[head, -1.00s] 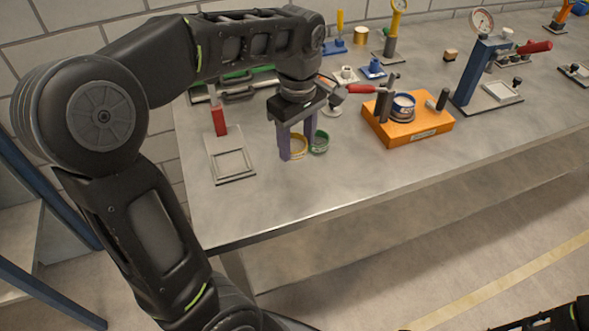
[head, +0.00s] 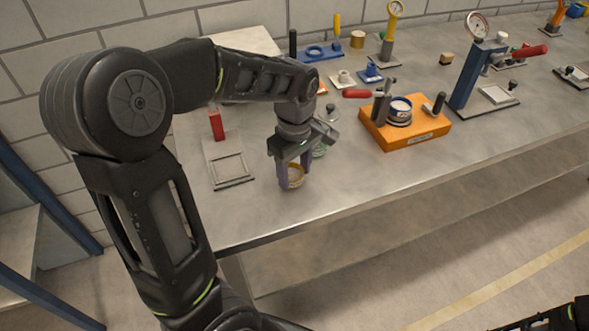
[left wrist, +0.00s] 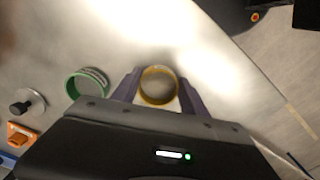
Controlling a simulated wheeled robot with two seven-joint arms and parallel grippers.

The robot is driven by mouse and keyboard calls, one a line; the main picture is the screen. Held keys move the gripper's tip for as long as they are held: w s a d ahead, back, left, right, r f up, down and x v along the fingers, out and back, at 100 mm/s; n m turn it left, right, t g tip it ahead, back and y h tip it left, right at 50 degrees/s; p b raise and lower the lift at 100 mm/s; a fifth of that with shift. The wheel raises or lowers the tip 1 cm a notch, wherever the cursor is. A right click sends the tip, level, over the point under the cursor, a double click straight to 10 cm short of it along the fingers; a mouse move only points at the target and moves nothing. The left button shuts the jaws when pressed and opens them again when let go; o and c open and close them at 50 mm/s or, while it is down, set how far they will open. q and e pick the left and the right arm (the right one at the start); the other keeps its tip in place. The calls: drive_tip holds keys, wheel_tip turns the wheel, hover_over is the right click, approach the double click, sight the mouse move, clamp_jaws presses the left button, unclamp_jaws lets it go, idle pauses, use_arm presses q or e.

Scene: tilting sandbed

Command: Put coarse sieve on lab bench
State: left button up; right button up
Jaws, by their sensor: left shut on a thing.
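A yellow ring-shaped sieve (head: 293,184) is between the purple fingers of my left gripper (head: 295,172). The gripper is shut on it from both sides, pointing down over the front left of the lab bench (head: 330,195). In the left wrist view the yellow sieve (left wrist: 158,101) sits level between both fingers. I cannot tell whether it touches the bench. A green ring-shaped sieve (head: 320,151) stands just behind, partly hidden by the gripper; it also shows in the left wrist view (left wrist: 72,88). No label shows which sieve is coarse.
A grey frame stand with a red block (head: 216,125) is left of the gripper. An orange block (head: 405,133) holding a blue-banded ring (head: 399,114) is to the right. Gauges and small parts stand further back. The bench's front strip is clear.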

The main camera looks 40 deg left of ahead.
sight(295, 180)
use_arm(q)
drive_tip(key=shift+f, duration=0.1)
drive_tip(key=o, duration=1.5)
wheel_tip(295, 180, up, 12)
drive_tip(key=shift+r+b, duration=0.15)
drive_tip(key=shift+b, duration=0.3)
